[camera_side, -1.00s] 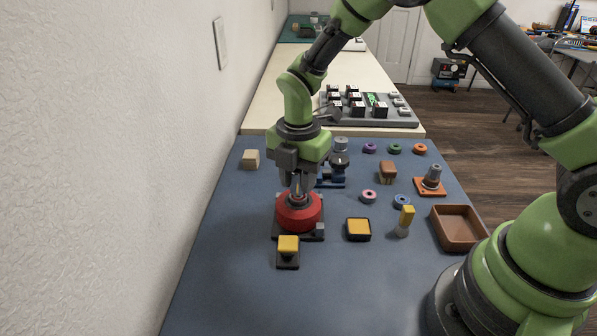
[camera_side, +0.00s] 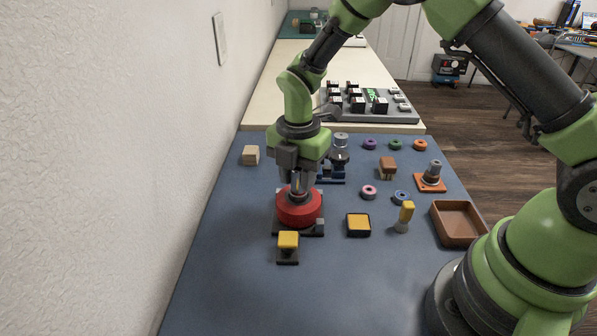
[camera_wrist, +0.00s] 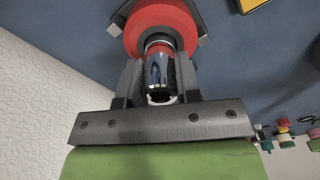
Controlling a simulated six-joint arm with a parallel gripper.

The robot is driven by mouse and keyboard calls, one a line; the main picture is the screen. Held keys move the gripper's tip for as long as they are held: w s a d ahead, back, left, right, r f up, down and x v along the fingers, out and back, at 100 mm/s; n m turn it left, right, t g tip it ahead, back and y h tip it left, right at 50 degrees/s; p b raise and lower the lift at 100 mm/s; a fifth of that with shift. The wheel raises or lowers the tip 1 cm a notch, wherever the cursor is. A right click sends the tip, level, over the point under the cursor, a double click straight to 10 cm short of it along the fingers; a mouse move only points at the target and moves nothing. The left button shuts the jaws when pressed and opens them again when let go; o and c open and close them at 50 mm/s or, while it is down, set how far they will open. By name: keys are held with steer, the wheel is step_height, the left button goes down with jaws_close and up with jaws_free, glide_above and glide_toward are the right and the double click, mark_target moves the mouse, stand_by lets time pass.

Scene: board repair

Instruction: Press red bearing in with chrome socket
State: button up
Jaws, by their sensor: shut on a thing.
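A large red round part (camera_side: 299,209) sits on a dark base plate (camera_side: 312,231) on the blue-grey mat, and it also shows in the wrist view (camera_wrist: 186,20). My gripper (camera_side: 299,188) is directly above its centre, pointing down. In the wrist view my gripper (camera_wrist: 158,78) is shut on the chrome socket (camera_wrist: 157,70), a shiny cylinder. The socket's far end is over the middle of the red part, with a red inner ring around that end. I cannot tell whether the bearing is a separate ring there or how deep it sits.
A yellow-topped block (camera_side: 288,241) stands just in front of the base. A yellow-and-black pad (camera_side: 358,225), a yellow-handled tool (camera_side: 405,216) and a brown tray (camera_side: 456,224) lie to the right. Several coloured rings sit farther back. The front mat is clear.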

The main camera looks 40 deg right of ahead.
steer(key=shift+f, duration=0.85)
stand_by(0.9)
steer(key=shift+r, duration=3.55)
